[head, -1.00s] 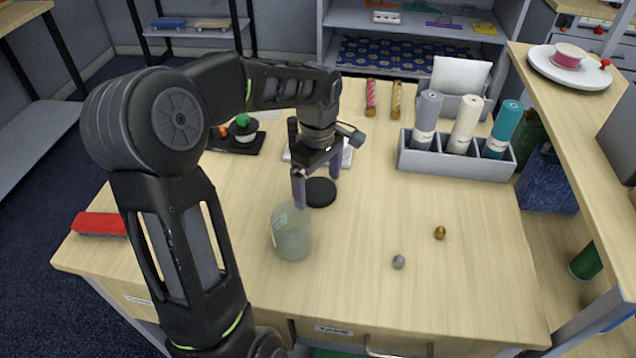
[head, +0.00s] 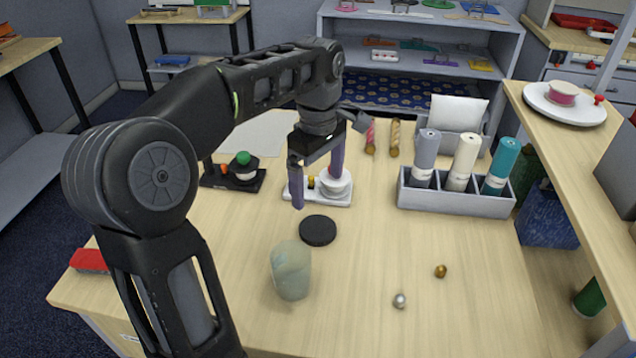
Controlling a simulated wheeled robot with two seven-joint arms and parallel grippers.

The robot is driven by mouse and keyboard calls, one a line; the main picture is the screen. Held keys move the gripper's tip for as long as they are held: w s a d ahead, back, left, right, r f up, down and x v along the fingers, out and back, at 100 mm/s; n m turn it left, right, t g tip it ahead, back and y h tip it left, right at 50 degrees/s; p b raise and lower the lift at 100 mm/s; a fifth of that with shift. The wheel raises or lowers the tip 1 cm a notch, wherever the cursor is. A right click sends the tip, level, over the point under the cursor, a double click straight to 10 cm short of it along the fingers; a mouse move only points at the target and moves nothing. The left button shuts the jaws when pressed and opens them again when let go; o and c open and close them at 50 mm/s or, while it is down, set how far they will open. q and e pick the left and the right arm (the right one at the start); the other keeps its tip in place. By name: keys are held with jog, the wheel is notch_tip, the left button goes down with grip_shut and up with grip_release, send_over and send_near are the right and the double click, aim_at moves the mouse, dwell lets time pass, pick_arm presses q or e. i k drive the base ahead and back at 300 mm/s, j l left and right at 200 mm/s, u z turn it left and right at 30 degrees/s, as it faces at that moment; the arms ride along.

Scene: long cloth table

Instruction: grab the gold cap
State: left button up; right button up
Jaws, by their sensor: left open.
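The gold cap (head: 440,271) is a small rounded piece lying on the light wood table, right of centre towards the front. A similar silver cap (head: 399,300) lies just to its left and nearer to me. My left gripper (head: 318,186) is open and empty, with its purple-grey fingers pointing down. It is above the table, behind and to the left of the gold cap and well apart from it. My right gripper is not in view.
A cloudy jar (head: 291,270) and a black disc (head: 318,230) stand left of the caps. A grey rack (head: 455,199) with several rolls stands behind them. A raised shelf (head: 590,150) borders the right side. The table around the caps is clear.

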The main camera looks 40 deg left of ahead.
aim_at(441, 269)
jog(key=k, duration=1.5)
